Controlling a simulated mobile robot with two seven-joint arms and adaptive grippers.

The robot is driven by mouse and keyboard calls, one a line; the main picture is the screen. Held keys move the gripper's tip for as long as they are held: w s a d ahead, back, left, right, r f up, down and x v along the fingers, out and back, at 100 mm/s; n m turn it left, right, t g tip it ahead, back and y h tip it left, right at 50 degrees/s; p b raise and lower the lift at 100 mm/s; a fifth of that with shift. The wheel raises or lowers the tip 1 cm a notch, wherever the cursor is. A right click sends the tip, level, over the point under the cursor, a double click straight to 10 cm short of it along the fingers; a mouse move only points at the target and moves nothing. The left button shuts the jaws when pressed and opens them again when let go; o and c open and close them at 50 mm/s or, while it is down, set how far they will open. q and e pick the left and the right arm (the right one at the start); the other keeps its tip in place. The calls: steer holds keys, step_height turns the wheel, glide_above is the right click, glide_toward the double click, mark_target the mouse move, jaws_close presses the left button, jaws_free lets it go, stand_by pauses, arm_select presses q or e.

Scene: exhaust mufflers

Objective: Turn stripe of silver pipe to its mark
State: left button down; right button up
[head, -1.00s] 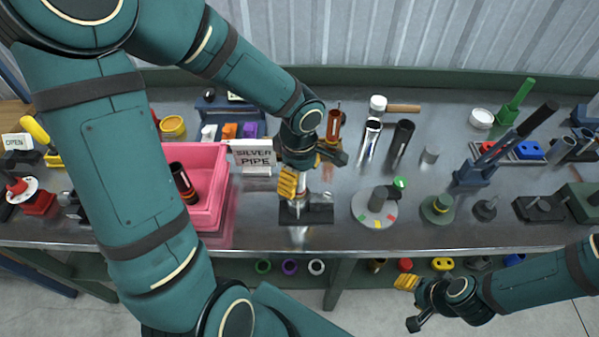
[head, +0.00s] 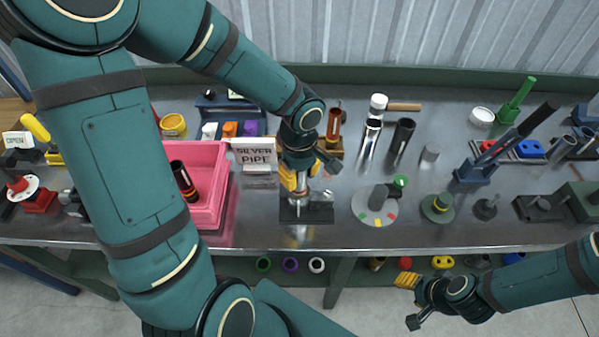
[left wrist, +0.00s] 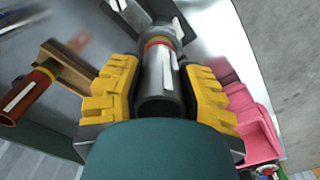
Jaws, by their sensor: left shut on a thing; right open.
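The silver pipe (head: 300,200) stands upright in a black stand (head: 322,214) at the bench's front middle. My left gripper (head: 302,183) is shut around its upper part and hides much of it. In the left wrist view the pipe (left wrist: 160,85) lies between the yellow pads. A pale stripe (left wrist: 174,61) shows on its right side, and an orange-red band circles it further down. A white patch (left wrist: 178,30) lies beyond the band, roughly in line with the stripe; exact alignment is unclear. My right gripper (head: 409,301) is open and empty in front of the bench.
A SILVER PIPE sign (head: 257,152) stands behind the stand. A pink tray (head: 222,195) with a black pipe is to the left. A grey disc (head: 374,206) with coloured marks is to the right. Other pipes (head: 402,138) stand behind.

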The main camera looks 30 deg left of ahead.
arm_select(q)
steer(key=m, duration=0.5)
steer(key=shift+s+m+p, duration=0.15)
steer(key=shift+m+p, duration=0.15)
steer(key=c, duration=0.6)
jaws_free()
steer(key=shift+r, duration=0.1)
steer(key=shift+r, duration=0.3)
step_height(320, 180, up, 11)
steer(key=shift+r, duration=0.1)
